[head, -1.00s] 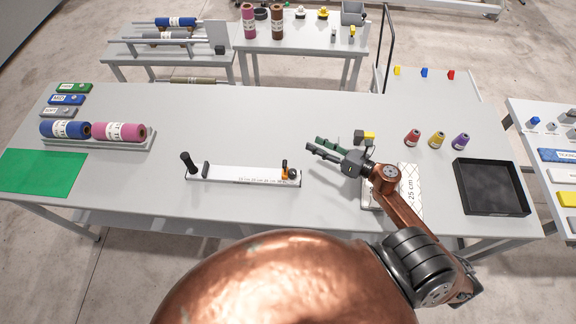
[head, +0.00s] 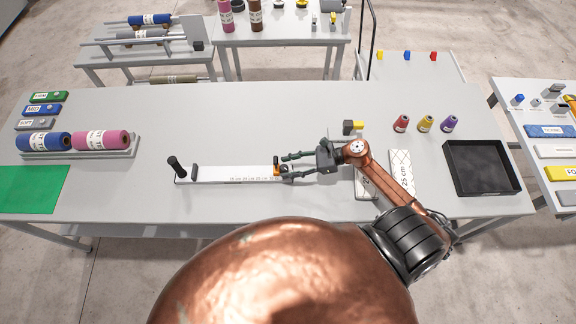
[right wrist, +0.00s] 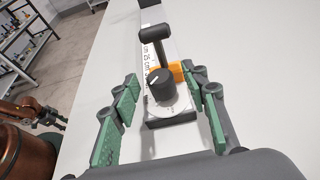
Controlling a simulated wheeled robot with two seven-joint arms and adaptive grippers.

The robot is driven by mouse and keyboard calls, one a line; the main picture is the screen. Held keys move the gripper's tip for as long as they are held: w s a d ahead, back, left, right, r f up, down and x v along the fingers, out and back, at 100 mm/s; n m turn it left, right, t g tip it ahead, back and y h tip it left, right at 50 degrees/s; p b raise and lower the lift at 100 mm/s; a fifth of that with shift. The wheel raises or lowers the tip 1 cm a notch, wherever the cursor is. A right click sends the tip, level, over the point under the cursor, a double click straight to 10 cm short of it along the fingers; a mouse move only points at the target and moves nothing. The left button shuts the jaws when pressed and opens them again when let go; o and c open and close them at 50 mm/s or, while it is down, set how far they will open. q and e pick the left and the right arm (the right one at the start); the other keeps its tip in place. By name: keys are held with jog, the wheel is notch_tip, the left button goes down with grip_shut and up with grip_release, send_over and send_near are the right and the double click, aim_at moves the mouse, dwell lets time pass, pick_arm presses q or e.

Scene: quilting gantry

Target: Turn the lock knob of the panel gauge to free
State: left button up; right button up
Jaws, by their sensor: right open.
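The panel gauge (head: 228,174) is a long white ruler bar lying on the table, with an upright black handle at its left end. Its lock knob (right wrist: 160,88) is black with a white pointer line and sits on a white dial plate at the right end, beside an orange piece (right wrist: 172,70). My right gripper (head: 284,166) is open, its green-padded fingers on either side of the knob end, with gaps visible in the right wrist view. In the head view the fingers partly hide the knob. A dark gripper part with green, likely my left gripper (right wrist: 45,118), shows at that view's left edge.
Pale rulers (head: 401,172) lie under and beside my right forearm. A black tray (head: 481,168), several thread spools (head: 425,124) and a black-and-yellow block (head: 353,127) are to the right. Fabric rolls (head: 102,140) and a green mat (head: 32,190) are at the left. The table behind the gauge is clear.

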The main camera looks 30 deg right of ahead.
jog(key=shift+w+a+f, duration=0.1)
jog(key=shift+a, duration=0.15)
jog(key=shift+c, duration=0.7)
grip_shut()
